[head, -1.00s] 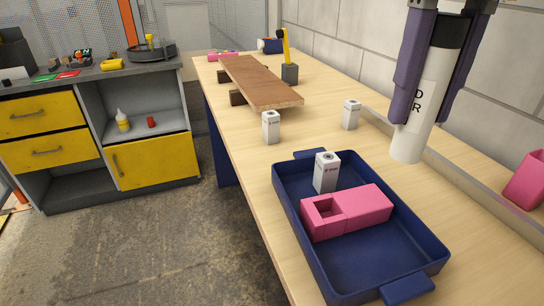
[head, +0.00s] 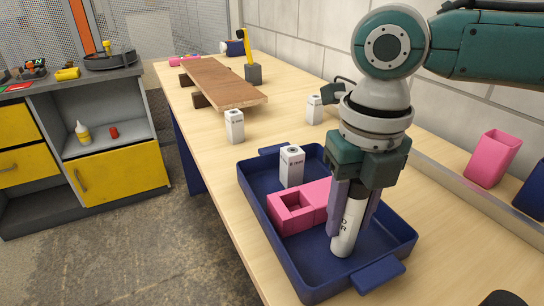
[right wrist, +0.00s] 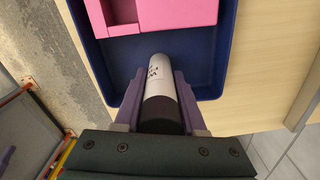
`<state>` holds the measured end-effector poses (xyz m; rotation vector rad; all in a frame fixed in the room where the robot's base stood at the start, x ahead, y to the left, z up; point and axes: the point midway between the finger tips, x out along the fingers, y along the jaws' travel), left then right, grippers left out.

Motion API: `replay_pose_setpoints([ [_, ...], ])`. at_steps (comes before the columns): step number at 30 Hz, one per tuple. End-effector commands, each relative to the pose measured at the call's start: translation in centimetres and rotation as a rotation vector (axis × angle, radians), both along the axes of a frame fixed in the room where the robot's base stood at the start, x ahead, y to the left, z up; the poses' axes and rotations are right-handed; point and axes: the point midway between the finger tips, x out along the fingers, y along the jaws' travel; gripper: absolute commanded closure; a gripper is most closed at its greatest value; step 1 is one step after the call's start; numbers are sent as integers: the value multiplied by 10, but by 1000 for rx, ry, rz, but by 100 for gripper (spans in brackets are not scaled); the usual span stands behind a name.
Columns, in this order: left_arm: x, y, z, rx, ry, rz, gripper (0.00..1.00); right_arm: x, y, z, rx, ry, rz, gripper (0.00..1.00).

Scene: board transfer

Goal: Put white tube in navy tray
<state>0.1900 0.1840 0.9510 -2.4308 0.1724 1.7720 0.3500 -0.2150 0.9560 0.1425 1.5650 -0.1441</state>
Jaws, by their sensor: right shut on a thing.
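The white tube (head: 347,236) has a dark cap, seen in the right wrist view (right wrist: 158,72), and black lettering. My right gripper (head: 350,222) is shut on it and holds it nearly upright, slightly tilted, over the front part of the navy tray (head: 272,238). In the head view the tube's lower end appears inside the tray's walls; whether it touches the floor I cannot tell. The tray's wall also shows in the right wrist view (right wrist: 216,62). My left gripper is not in view.
The tray also holds a pink block (head: 290,212) with a square opening and a white box (head: 292,166). Two more white boxes, one left (head: 234,126) and one right (head: 314,109), stand behind it. A brown board (head: 222,84) lies farther back. A pink container (head: 492,158) stands at right.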

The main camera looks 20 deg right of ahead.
Motion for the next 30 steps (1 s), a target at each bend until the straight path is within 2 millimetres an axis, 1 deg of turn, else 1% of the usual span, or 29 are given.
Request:
replay_pose_setpoints([
  [5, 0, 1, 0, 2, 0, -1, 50, 0, 0, 1, 0, -1, 0, 100],
  [9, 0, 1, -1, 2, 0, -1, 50, 0, 0, -3, 0, 0, 0, 100],
  [10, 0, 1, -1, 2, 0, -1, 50, 0, 0, -3, 0, 0, 0, 59],
  [15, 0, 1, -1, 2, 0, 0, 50, 0, 0, -2, 0, 0, 0, 40],
  [18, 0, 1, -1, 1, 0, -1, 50, 0, 0, -2, 0, 0, 0, 30],
  [26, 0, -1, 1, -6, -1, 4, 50, 0, 0, 0, 0, -1, 0, 30],
  [29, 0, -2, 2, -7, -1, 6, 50, 1, 0, 9, -1, -3, 1, 30],
  [30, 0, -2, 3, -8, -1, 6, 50, 2, 0, 15, 0, -5, 1, 30],
])
